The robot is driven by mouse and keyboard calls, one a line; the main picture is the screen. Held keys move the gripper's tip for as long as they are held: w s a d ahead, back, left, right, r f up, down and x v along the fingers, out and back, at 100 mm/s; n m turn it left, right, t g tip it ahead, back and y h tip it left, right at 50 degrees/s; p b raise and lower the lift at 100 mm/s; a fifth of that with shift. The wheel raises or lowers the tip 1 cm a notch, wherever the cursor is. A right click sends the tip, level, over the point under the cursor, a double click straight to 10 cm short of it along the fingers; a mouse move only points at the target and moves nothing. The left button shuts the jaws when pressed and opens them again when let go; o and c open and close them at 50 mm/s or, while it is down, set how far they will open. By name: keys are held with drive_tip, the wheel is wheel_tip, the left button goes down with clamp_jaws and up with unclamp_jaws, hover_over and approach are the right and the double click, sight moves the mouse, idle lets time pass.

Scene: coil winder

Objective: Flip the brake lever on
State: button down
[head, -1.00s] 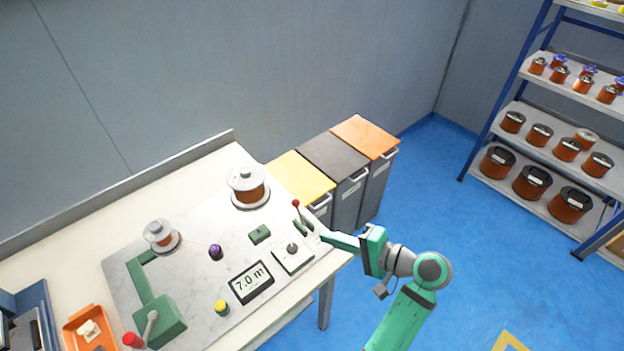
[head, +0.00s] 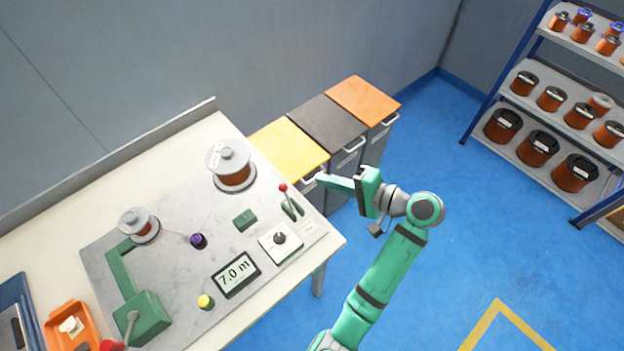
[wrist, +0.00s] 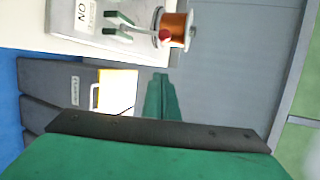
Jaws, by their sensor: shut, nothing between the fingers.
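The brake lever (head: 287,197) has a red knob and a green bracket near the right edge of the winder panel (head: 170,283). It stands up from the bracket with its knob leaning slightly toward the back. In the wrist view the lever (wrist: 163,35) shows at the top, in front of the copper spool, with a white lettered label (wrist: 83,14) near its bracket. My gripper (head: 321,179) is shut and empty, to the right of the lever and apart from it, in front of the bins. Its green fingers (wrist: 158,98) also show in the wrist view.
A large copper spool (head: 232,173) stands behind the lever. A black knob on a white plate (head: 271,247) and a 7.0 m display (head: 236,274) lie in front. Yellow (head: 288,146), black and orange bins stand beyond the table.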

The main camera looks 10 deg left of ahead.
sight(287, 197)
drive_tip(key=shift+s+a+f, duration=0.15)
drive_tip(key=shift+a+f, duration=0.2)
drive_tip(key=shift+a, duration=1)
drive_tip(key=shift+s+a+f, duration=0.1)
drive_tip(key=shift+a+f, duration=0.3)
drive_tip(key=shift+a, duration=1)
drive_tip(key=shift+s+a+f, duration=0.15)
drive_tip(key=shift+a+f, duration=0.2)
drive_tip(key=shift+a, duration=1)
